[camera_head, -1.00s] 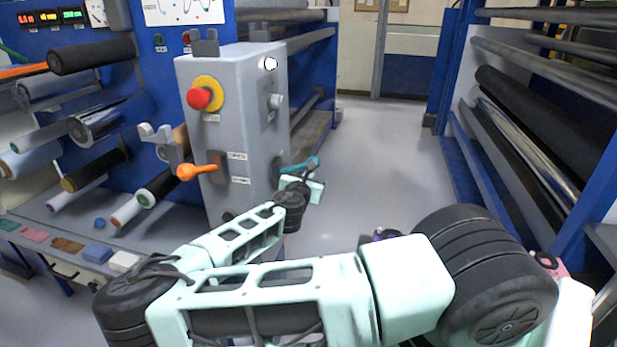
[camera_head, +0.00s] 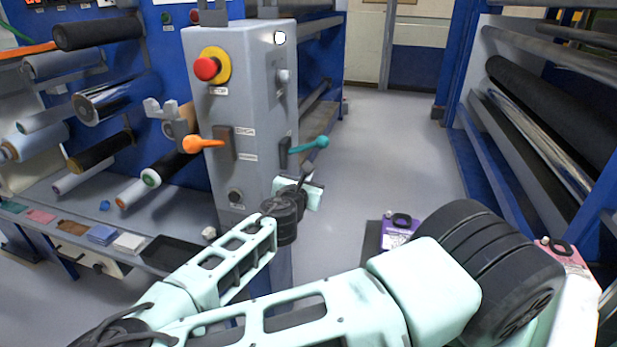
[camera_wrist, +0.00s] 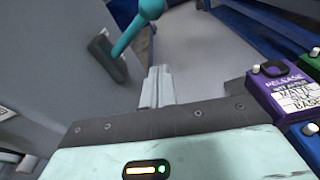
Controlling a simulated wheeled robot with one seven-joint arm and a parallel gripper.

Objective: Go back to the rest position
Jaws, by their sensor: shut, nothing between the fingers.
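My gripper (camera_wrist: 157,86) is shut and empty in the wrist view, with its two pale fingers together. In the head view my gripper (camera_head: 311,179) is in front of the right side of the grey control box (camera_head: 241,100). It is below the teal lever (camera_head: 312,143) on that side and looks apart from it. The teal lever also shows at the top of the wrist view (camera_wrist: 133,32). The orange lever (camera_head: 205,145) is on the box's front face, pointing left. My arm reaches across the bottom of the head view.
A purple labelled container (camera_head: 398,231) and a pink one (camera_head: 566,257) stand near my arm. Rollers on blue frames line the left and right (camera_head: 545,95). A red button (camera_head: 207,69) is on the box front. The grey aisle floor (camera_head: 385,140) is clear beyond.

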